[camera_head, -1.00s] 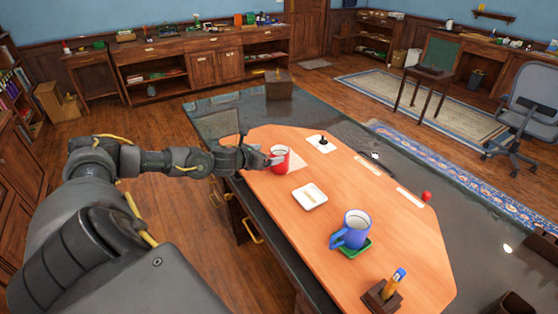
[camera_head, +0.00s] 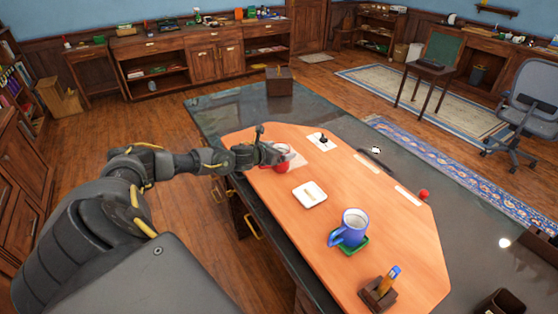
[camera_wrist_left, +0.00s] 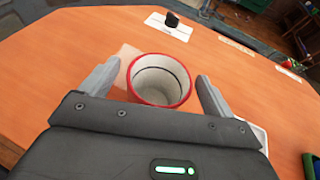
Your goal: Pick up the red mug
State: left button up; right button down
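The red mug (camera_head: 282,165) stands upright on a pale square mat (camera_head: 299,160) near the left edge of the orange desk panel. My left gripper (camera_head: 277,154) is at the mug and partly covers it in the head view. In the left wrist view the mug (camera_wrist_left: 160,80) is seen from above, empty, with a red rim and pale inside. The left fingers (camera_wrist_left: 158,88) are apart, one on each side of the mug. A small gap seems to show at each side of the rim. My right gripper is not in view.
A blue mug (camera_head: 353,228) stands on a green coaster (camera_head: 362,243). A white dish (camera_head: 309,194) lies between the mugs. A small dark-handled object (camera_head: 322,140) sits on a white card beyond the red mug. A wooden pen holder (camera_head: 378,293) stands at the near end.

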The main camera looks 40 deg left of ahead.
pick_arm(q)
jog(key=c, duration=1.2)
jog(key=shift+o, duration=0.2)
jog(key=shift+w+r, duration=0.1)
jog(key=shift+r, duration=0.45)
jog(key=s+d+r+b, duration=0.4)
jog(key=s+d+r, duration=0.6)
jog(key=r, duration=0.2)
